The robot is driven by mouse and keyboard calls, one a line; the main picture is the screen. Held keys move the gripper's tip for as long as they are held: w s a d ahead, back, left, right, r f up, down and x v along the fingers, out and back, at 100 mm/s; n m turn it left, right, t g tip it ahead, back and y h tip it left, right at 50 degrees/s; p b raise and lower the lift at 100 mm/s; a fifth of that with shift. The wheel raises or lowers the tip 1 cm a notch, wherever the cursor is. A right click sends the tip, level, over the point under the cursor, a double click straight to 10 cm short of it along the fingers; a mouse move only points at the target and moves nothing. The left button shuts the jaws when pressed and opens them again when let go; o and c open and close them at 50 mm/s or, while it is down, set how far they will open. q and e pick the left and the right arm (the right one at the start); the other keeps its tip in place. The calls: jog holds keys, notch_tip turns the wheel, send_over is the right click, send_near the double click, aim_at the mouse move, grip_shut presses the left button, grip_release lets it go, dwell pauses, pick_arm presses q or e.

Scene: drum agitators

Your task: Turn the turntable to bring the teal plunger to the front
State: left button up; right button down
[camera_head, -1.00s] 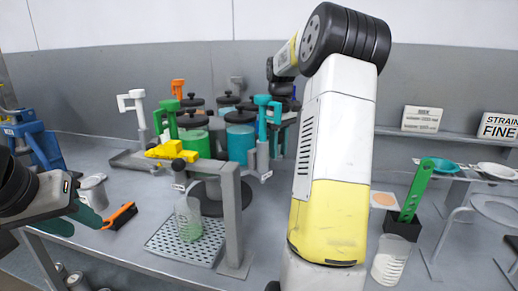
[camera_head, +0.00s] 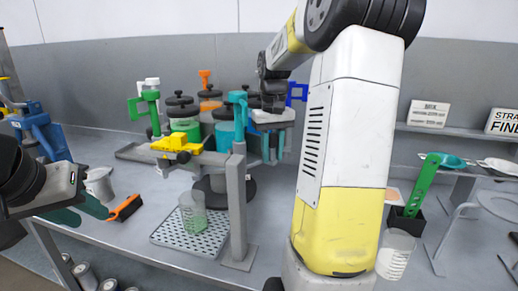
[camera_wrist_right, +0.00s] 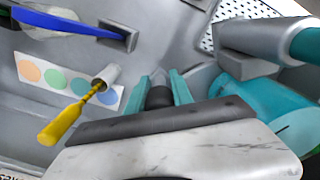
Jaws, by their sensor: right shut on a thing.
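The teal plunger (camera_head: 240,108) stands on the turntable (camera_head: 130,152) near its front, beside the teal drum (camera_head: 223,135) and just behind the grey front post. Its exact line-up with the front is hard to tell. The green plunger (camera_head: 151,105) is at the left and a blue one (camera_head: 297,93) is at the right. My right gripper (camera_head: 268,150) is at the turntable's right side. In the right wrist view, its teal fingers (camera_wrist_right: 160,92) are shut on a dark knob (camera_wrist_right: 158,97). My left gripper (camera_head: 78,212) is open and empty at the left.
A yellow piece (camera_head: 176,144) sits at the front. A beaker (camera_head: 192,213) stands on a perforated tray (camera_head: 202,238) beside the grey post (camera_head: 237,205). An orange brush (camera_head: 125,208) lies near my left gripper. A green-handled tool (camera_head: 421,187) stands at right.

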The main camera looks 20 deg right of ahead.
jog(key=s+a+m, duration=0.1)
jog(key=a+m, duration=0.1)
jog(key=a, duration=0.1)
jog(key=s+a+m, duration=0.1)
jog(key=a+m, duration=0.1)
jog(key=a, duration=0.2)
jog(key=s+a+m, duration=0.1)
jog(key=a, duration=0.2)
jog(key=shift+a+r+m, duration=0.1)
jog(key=shift+a+m, duration=0.2)
jog(key=shift+m, duration=0.1)
jog(key=shift+a, duration=0.35)
jog(key=shift+w+a, duration=0.1)
jog(key=shift+a, duration=1.2)
jog(key=c, duration=1.4)
grip_release()
notch_tip(320, 180, up, 8)
jog(key=shift+f, duration=0.1)
